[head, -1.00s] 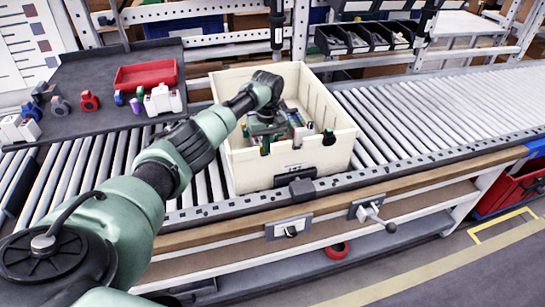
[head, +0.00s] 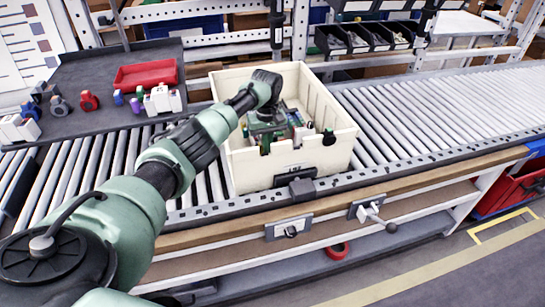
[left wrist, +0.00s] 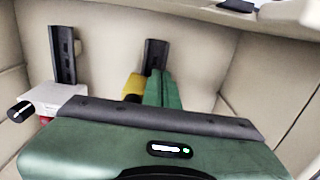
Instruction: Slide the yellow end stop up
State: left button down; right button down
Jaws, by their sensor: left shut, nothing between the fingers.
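The yellow end stop (left wrist: 132,86) shows in the left wrist view as a small yellow piece low on the inner wall of the cream tote. It sits beside a green piece (left wrist: 160,90) and close to a black upright strip (left wrist: 155,55). Its lower part is hidden behind my own green gripper body. In the head view my left gripper (head: 266,127) reaches down into the cream tote (head: 268,175), near its front wall. My right gripper is out of view.
A second black strip (left wrist: 62,55) is on the same wall, with a white block (left wrist: 50,97) below it. The tote stands on a roller conveyor (head: 400,120). A red tray (head: 146,75) and small parts lie on the dark table at left. Dark bins (head: 365,38) stand behind.

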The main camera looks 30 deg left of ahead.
pick_arm(q)
jog(key=shift+w+a, duration=0.15)
jog(key=shift+a, duration=0.05)
jog(key=shift+w+a, duration=0.1)
jog(key=shift+a, duration=0.05)
dwell(0.9)
jog(key=shift+a, duration=0.1)
dwell(1.1)
jog(key=shift+d+p, duration=0.35)
jog(key=shift+p, duration=0.7)
dwell(0.4)
jog(key=shift+r, duration=0.1)
jog(key=shift+s+r+p, duration=0.2)
jog(key=shift+r+p, duration=0.7)
jog(key=shift+p, duration=0.2)
notch_tip(320, 180, up, 12)
jog(key=p, duration=1.3)
jog(key=shift+s+d+f+p, duration=0.15)
jog(key=shift+s+d+p, duration=0.1)
jog(key=shift+d+p, duration=0.1)
